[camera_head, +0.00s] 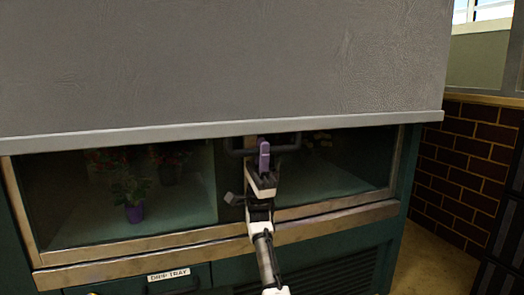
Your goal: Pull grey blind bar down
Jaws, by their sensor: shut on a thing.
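The grey blind (220,60) hangs over the upper part of a glass-fronted cabinet. Its pale grey bar (120,137) runs across the whole width at its lower edge, tilting up slightly to the right. A dark handle (290,148) hangs just below the middle of the bar. My gripper (264,155), with purple fingers, is at this handle and shut on it. The fingers hide part of the handle, so the exact grip is hard to see.
Behind the glass stand potted flowers, one in a purple pot (134,213). A metal ledge (150,257) runs below the glass, above a drawer labelled "DRIP TRAY" (169,275). A brick wall (465,150) and dark crates (502,215) stand at the right.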

